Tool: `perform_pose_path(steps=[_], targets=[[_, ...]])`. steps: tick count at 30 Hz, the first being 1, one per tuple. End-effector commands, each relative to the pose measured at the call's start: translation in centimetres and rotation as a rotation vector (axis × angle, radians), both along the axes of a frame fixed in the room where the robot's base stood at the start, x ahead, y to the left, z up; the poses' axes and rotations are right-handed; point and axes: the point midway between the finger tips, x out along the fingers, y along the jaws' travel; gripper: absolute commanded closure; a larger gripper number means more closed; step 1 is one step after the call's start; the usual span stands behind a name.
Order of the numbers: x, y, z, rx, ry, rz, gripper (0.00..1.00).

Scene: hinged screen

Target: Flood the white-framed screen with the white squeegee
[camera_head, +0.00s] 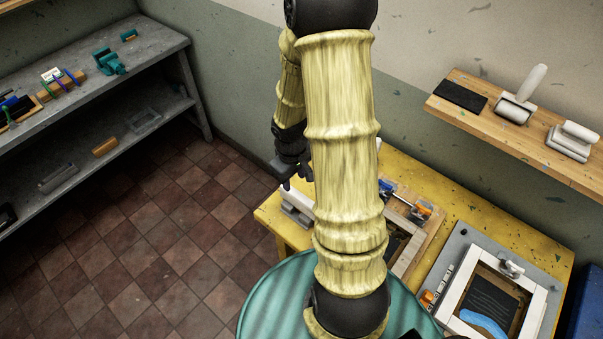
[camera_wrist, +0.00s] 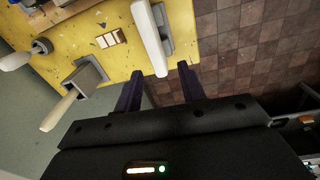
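The white-framed screen (camera_head: 541,306) lies on a grey base at the right of the yellow table, with a blue patch on its mesh near the front. A white bar-handled tool on a grey base, apparently the white squeegee (camera_head: 297,198), stands at the table's left end. It also shows in the wrist view (camera_wrist: 149,38), its near end in front of the gap between my fingers. My gripper (camera_head: 296,179) is just above it in the head view. In the wrist view my gripper (camera_wrist: 161,70) has its two dark fingers apart, with nothing clearly held. My arm hides part of the table.
A wood-framed screen (camera_head: 432,243) lies on the yellow table (camera_head: 480,222), with orange-and-blue tools near it. A wall shelf (camera_head: 520,142) holds a black pad, a roller and a white-handled block. A grey rack (camera_head: 150,50) stands left; the tiled floor between is clear.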

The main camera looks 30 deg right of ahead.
Motion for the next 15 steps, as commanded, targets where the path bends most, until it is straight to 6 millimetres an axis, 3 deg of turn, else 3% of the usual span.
perform_pose_path(steps=[6,15], targets=[[0.3,-2.1,-3.0,0.039,0.037,0.064,0.60],[0.3,-2.5,-3.4,0.042,0.036,0.068,0.60]])
